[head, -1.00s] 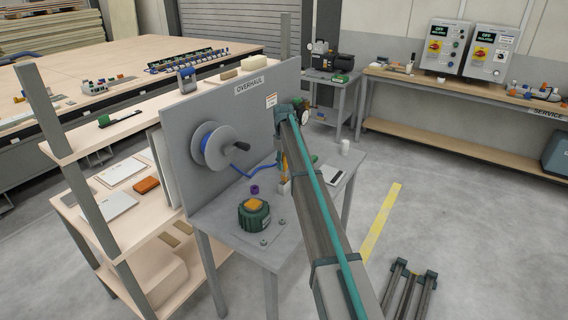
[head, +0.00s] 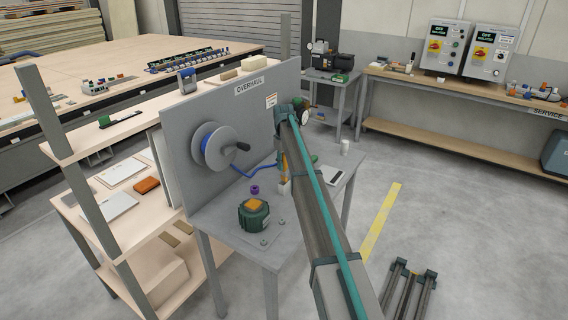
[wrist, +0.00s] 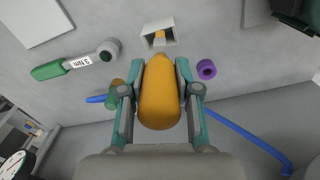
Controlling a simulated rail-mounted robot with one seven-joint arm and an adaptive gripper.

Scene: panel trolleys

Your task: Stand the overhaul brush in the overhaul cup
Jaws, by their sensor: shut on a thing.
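The overhaul brush, with a fat orange handle (wrist: 160,95), is held between the fingers of my gripper (wrist: 161,66) in the wrist view. Its narrow end points at the small pale overhaul cup (wrist: 168,38). In the head view the orange brush (head: 284,170) shows beside my arm, upright and right above the cup (head: 284,189). The brush's lower end overlaps the cup's mouth; I cannot tell how far inside it is. My arm hides most of the gripper in the head view.
A purple ring (wrist: 206,69) and blue cord (wrist: 245,137) lie right of the brush in the wrist view; a green-handled 3 Nm tool (wrist: 75,65) lies left. A green round housing (head: 254,216) stands near the bench front. The grey OVERHAUL panel (head: 190,110) with its reel (head: 213,147) rises behind.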

